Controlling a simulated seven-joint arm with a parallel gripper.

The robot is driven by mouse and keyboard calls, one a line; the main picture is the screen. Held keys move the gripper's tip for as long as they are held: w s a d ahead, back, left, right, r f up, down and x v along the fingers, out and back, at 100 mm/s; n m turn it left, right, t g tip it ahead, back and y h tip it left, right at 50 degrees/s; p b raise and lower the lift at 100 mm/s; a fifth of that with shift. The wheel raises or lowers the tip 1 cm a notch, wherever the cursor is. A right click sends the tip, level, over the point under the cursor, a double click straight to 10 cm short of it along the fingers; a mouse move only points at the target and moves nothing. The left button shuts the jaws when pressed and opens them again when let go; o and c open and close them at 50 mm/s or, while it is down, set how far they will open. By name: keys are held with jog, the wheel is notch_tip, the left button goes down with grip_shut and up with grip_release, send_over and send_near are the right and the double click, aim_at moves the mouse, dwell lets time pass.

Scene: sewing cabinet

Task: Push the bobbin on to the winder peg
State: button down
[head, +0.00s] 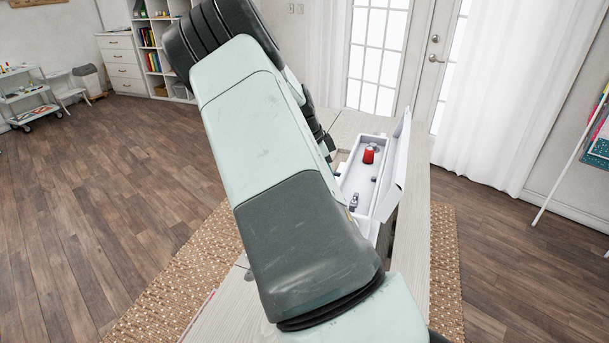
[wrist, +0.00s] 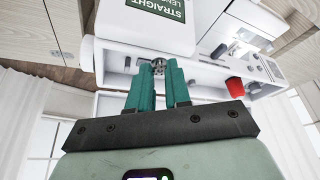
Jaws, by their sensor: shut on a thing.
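In the wrist view my gripper (wrist: 160,72) has two teal fingers, closed on a small grey round thing at their tips, which I take to be the bobbin (wrist: 158,65). The fingers cover part of it. It is held at the white sewing machine (wrist: 120,62), close to its top. I cannot tell whether it touches anything there. The winder peg cannot be made out for certain. In the head view my arm hides the gripper and bobbin; the open top of the machine (head: 361,186) shows to the right of the arm.
A red thread spool (head: 369,155) stands in the machine's top recess; it also shows in the wrist view (wrist: 236,88). The machine's raised white lid (head: 396,168) is along the right side of the recess. The pale cabinet top (head: 412,235) is bare at the right.

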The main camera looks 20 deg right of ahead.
jog(key=shift+s+d, duration=0.2)
jog(key=shift+s, duration=0.05)
send_over(355, 197)
jog(key=shift+w+a+f, duration=0.2)
jog(key=shift+a+f, duration=0.25)
jog(key=shift+f, duration=0.95)
jog(key=shift+f, duration=0.85)
dwell(0.5)
jog(key=c, duration=1)
grip_release()
jog(key=shift+s, duration=0.15)
